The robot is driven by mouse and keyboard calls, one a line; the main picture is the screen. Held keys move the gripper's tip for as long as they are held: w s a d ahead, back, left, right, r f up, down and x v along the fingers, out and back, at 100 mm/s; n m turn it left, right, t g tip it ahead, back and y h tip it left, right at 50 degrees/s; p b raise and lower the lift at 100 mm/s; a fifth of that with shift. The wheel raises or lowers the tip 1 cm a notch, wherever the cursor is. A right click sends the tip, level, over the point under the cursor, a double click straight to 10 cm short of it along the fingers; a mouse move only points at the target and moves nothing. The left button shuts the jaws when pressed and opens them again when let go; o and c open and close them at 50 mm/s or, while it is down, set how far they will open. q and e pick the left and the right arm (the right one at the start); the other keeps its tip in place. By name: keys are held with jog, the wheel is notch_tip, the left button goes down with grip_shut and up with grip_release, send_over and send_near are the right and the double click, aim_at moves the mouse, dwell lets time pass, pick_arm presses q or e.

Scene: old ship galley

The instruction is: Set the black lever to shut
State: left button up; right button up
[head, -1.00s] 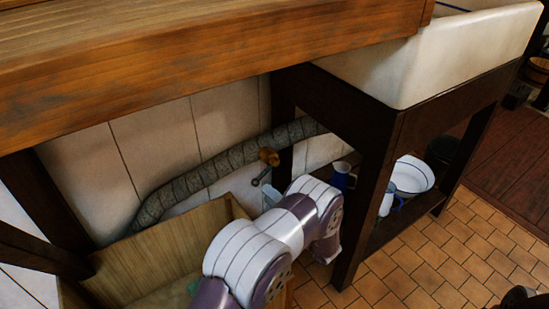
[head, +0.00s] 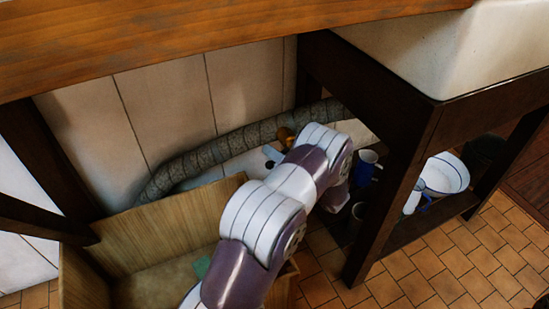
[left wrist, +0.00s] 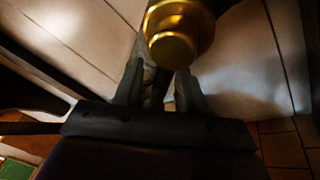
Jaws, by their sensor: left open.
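A brass valve body (head: 286,135) sits on the wrapped pipe along the back wall under the wooden counter. In the left wrist view its round brass end (left wrist: 178,30) is close, just beyond my fingertips. My left gripper (left wrist: 159,68) is open, with one dark finger on each side. A dark strip, seemingly the black lever (left wrist: 158,88), shows between the fingers below the brass; I cannot tell whether either finger touches it. In the head view my left arm hides most of the gripper and the lever. My right gripper is not in view.
A wooden crate (head: 165,225) stands open below the pipe (head: 215,153), left of my arm. A dark sink-stand leg (head: 385,200) is close on the right. A blue mug (head: 366,166) and white bowl (head: 446,174) are under the sink. The counter (head: 200,50) overhangs.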

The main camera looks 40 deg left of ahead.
pick_arm(q)
jog(key=shift+a, duration=0.2)
grip_shut()
jog(key=shift+f+n, duration=0.1)
jog(key=shift+n, duration=0.2)
jog(key=shift+w+d+f+n+t+h+b, duration=0.25)
jog(key=shift+w+d+f+n+h+b, duration=0.25)
jog(key=shift+n+b, duration=0.9)
jog(key=shift+w+d+f+n+t+h+b, duration=0.2)
jog(key=shift+w+f+n+h+b, duration=0.15)
jog(key=shift+w+n+h+b, duration=0.7)
jog(key=shift+w+d+f+n+t+h+b, duration=0.15)
jog(key=shift+w+d+f+n+t+b, duration=0.2)
jog(key=shift+n+b, duration=1.3)
jog(key=shift+w, duration=0.1)
